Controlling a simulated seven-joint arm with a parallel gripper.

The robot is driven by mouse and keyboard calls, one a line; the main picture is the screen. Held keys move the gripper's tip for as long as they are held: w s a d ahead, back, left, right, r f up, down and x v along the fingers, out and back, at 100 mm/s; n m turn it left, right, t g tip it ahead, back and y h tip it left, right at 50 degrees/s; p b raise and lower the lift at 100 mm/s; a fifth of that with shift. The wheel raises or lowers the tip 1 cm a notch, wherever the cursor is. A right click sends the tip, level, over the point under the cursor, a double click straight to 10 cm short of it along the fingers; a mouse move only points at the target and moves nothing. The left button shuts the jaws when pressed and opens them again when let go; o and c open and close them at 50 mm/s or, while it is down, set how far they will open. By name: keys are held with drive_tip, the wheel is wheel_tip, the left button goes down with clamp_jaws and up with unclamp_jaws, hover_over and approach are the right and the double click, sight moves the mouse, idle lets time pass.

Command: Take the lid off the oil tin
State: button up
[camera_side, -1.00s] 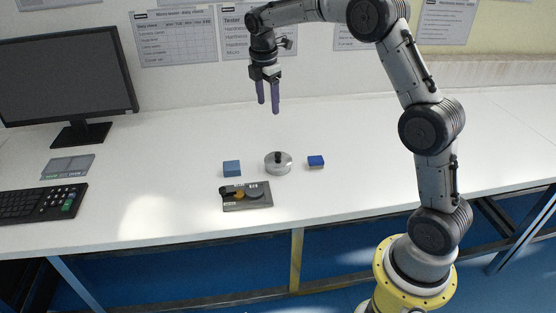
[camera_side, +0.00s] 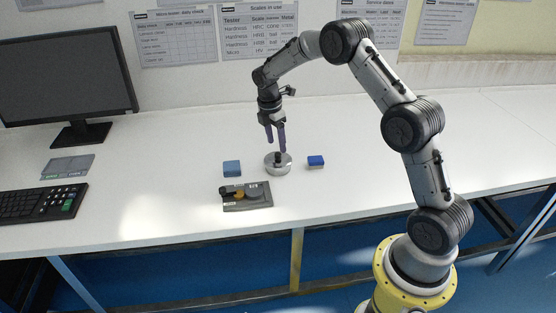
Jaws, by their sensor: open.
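The oil tin (camera_side: 278,168) is a low, round, silvery tin standing on the white table. Its lid (camera_side: 286,160) is on top and has a dark knob (camera_side: 278,156) in the middle. My gripper (camera_side: 276,147) points down just above the tin, with its two purple fingers apart and nothing seen held. The fingertips are close to the knob's height. I cannot tell whether they are on both sides of the knob.
A blue block (camera_side: 232,168) lies left of the tin and a smaller blue block (camera_side: 316,161) right of it. A grey tray with small parts (camera_side: 235,204) lies in front. A monitor (camera_side: 66,85) and keyboard (camera_side: 40,203) stand at left. The table's right side is clear.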

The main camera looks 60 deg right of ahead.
sight(278, 154)
drive_tip(key=shift+d+f, duration=0.2)
drive_tip(key=shift+f, duration=0.9)
drive_tip(key=shift+d+f, duration=0.15)
drive_tip(key=shift+f, duration=0.95)
clamp_jaws()
